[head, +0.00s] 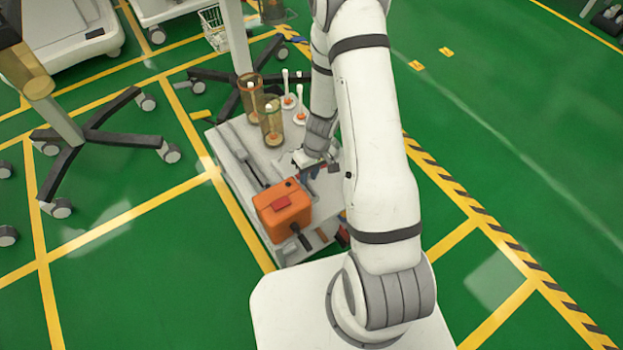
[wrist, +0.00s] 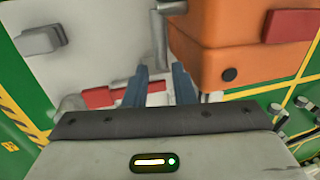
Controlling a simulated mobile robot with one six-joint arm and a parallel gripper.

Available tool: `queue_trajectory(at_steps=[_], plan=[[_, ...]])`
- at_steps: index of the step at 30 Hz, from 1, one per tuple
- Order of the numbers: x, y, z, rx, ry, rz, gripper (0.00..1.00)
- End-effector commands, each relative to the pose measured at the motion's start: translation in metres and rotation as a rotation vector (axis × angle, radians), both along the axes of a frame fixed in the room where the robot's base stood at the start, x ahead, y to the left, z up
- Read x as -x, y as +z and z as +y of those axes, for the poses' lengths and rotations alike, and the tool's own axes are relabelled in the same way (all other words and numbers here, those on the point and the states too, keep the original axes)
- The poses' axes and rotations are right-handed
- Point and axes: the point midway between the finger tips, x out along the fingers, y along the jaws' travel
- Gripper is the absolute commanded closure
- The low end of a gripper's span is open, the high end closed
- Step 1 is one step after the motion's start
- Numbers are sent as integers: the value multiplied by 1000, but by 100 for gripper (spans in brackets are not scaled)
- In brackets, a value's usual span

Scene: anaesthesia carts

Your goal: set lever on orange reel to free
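The orange reel (head: 283,208) is a boxy orange body with a red patch on top, standing on the low cart. It fills the upper right of the wrist view (wrist: 235,45). A grey lever-like bar (wrist: 160,38) stands beside its left face, its lower end near my fingertips. Which setting it is in, I cannot tell. My gripper (wrist: 160,72) has its two blue-grey fingers apart, left of the reel; I see no firm hold on the bar, and contact is unclear. In the head view my gripper (head: 308,160) is partly hidden by my arm, just behind the reel.
The grey cart top (head: 222,167) also holds amber cylinders (head: 272,120) and white upright pieces (head: 299,104) at the back. A dark handle (head: 300,238) lies at the reel's front. A wheeled stand (head: 75,130) is at left. Green floor is open at right.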

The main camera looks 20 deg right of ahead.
Motion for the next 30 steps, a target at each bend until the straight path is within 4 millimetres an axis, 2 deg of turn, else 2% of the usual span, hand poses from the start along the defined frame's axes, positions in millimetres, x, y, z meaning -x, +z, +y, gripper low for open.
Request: queue_trajectory(at_steps=[1, 4, 14, 22, 30], plan=[[1, -9, 1, 0, 1, 2, 77], [1, -15, 3, -1, 2, 1, 77], [1, -18, 4, 0, 2, 0, 77], [1, -18, 4, 0, 2, 0, 99], [1, -18, 4, 1, 2, -2, 100]])
